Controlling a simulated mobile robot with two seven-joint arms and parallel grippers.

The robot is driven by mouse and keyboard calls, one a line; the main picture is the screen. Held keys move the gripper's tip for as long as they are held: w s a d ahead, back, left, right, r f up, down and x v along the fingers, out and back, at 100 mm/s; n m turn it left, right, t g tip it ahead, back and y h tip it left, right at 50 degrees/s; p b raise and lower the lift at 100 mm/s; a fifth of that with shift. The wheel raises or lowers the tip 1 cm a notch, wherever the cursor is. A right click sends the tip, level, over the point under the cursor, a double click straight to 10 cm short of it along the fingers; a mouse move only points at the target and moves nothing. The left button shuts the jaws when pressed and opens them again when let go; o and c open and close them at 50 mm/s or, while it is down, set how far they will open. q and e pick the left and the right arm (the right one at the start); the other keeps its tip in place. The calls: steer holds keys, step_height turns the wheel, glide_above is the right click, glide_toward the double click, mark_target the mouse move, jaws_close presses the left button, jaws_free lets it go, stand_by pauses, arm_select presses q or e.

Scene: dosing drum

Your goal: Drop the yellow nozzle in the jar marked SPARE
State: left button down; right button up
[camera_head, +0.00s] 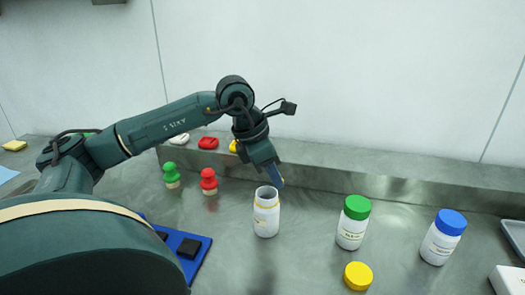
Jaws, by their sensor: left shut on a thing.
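My left gripper (274,177) points down, just above the mouth of an open white jar (266,219) with a yellow ring at its neck. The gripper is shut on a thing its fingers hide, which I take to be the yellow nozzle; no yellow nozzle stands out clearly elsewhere. A green-capped jar (352,228) and a blue-capped jar (441,242) stand to the right. The jar labels are too small to read, so I cannot tell which says SPARE. My right gripper is not in view.
A yellow lid (358,275) lies in front of the jars. Green (171,176) and red (208,182) nozzle-like pieces stand left. White (179,139), red (208,143) and yellow (233,146) pieces sit on the back ledge. A blue tray (204,252) is partly behind my arm.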

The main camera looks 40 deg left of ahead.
arm_select(q)
step_height(320, 180, up, 3)
steer(key=a+n+y, duration=0.1)
steer(key=a+n, duration=0.2)
steer(key=n, duration=0.1)
step_height(320, 180, down, 6)
steer(key=b, duration=0.5)
steer(key=shift+s+t, duration=0.2)
steer(key=shift+t, duration=0.1)
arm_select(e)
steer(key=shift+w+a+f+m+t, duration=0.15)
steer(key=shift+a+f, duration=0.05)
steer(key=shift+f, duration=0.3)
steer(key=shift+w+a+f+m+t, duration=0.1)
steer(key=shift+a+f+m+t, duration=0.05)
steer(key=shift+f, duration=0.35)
arm_select(q)
steer(key=shift+d+f, duration=0.1)
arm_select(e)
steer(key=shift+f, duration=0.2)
arm_select(q)
steer(key=c, duration=0.7)
jaws_free()
steer(key=shift+c, duration=0.2)
